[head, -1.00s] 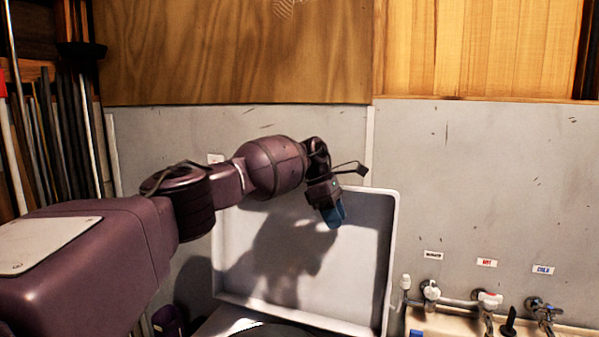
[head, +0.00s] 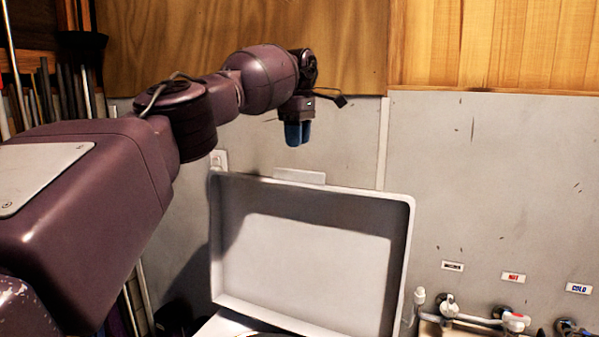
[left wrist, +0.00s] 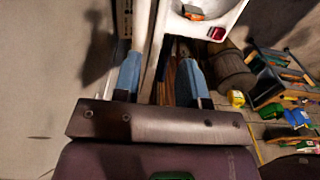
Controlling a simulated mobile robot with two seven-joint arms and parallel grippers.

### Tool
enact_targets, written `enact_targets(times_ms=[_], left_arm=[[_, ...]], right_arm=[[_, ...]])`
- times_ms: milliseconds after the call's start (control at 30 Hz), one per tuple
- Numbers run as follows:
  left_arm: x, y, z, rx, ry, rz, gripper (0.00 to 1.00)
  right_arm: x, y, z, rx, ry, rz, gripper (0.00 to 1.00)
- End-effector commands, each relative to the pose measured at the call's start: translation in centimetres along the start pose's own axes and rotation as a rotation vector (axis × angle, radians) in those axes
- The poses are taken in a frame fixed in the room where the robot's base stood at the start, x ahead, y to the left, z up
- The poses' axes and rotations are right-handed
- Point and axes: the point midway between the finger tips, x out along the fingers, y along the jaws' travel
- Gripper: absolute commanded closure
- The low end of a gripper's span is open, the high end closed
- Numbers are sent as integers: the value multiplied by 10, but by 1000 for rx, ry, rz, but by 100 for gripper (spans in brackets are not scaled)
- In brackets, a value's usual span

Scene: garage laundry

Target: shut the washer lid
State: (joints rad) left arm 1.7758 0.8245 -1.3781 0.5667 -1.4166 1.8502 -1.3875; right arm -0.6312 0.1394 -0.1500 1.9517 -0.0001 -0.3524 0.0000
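The washer lid (head: 310,262), a pale grey panel with a raised rim, stands open and nearly upright in front of the wall in the head view. A small light tab (head: 300,176) shows at its top edge. Only a sliver of the washer top (head: 228,324) shows below it. My left gripper (head: 298,134) points down above the lid's top edge, apart from it in the picture. In the left wrist view its two blue fingers (left wrist: 157,72) are spread, with nothing held between them. My right gripper is not in view.
A sink with taps (head: 480,318) is at the lower right, under small wall labels. Long-handled tools (head: 55,100) stand at the left. The left wrist view shows a brown barrel-like container (left wrist: 228,72) and a cluttered shelf (left wrist: 282,80).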

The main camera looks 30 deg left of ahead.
Motion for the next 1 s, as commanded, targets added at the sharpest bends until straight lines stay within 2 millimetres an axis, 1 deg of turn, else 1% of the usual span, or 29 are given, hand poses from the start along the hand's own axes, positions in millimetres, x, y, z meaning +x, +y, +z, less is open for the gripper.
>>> enact_targets(times_ms=[100, 300, 500, 700, 967, 1000], left_arm=[[19, 0, -1, 1, 1, -3, 61], [52, -1, 0, 0, -1, -2, 61], [77, 0, 0, 0, -1, -1, 61], [87, 0, 0, -1, -2, 0, 61], [88, 0, 0, -1, -2, 1, 61], [88, 0, 0, -1, -2, 1, 66]], right_arm=[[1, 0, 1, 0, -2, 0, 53], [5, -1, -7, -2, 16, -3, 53], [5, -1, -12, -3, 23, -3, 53], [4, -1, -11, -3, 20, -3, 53], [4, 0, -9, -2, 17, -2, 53], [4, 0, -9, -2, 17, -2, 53]])
